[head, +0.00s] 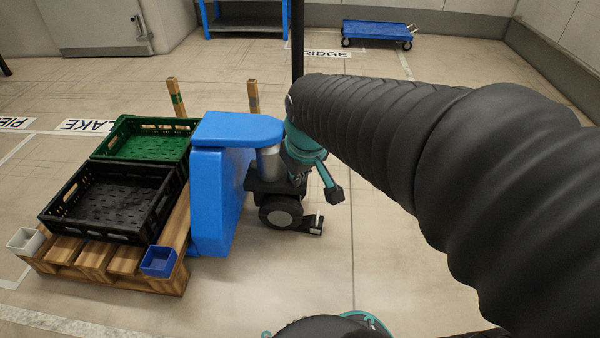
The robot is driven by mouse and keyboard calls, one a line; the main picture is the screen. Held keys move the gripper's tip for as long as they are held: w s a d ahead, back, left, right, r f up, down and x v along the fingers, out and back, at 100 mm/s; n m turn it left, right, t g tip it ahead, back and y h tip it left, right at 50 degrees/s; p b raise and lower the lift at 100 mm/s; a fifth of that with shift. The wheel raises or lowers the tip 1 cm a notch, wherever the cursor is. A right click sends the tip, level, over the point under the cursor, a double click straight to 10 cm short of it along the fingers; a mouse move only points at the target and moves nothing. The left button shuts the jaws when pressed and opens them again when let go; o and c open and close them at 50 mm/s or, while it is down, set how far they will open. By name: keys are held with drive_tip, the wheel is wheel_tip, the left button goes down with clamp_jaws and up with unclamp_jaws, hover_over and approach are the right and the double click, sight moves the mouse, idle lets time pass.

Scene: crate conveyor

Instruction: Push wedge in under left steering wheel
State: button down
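The steering wheel (280,212), black-tyred with a pale hub, stands on the floor under a dark bracket beside the blue body (215,195). The wedge (312,226), flat and dark with a small pale upright part, lies on the floor close to the wheel's lower right side. I cannot tell whether it touches the tyre. My gripper (333,192), teal with a dark tip, hangs at the end of my black-sleeved arm, above and right of the wedge, apparently apart from it. The tip looks empty. A second finger cannot be made out against the dark bracket.
Left of the blue body, a wooden pallet (95,262) bears a black crate (115,195), a green crate (150,140) and small white and blue bins. A blue trolley (375,31) stands at the back. The floor right of the wedge is clear.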

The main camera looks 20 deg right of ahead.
drive_tip(key=s+a+r+m+t, duration=0.1)
drive_tip(key=s+a+r, duration=0.1)
drive_tip(key=s, duration=0.8)
drive_tip(key=shift+a+m, duration=0.4)
drive_tip(key=shift+a, duration=0.4)
drive_tip(key=shift+s, duration=0.1)
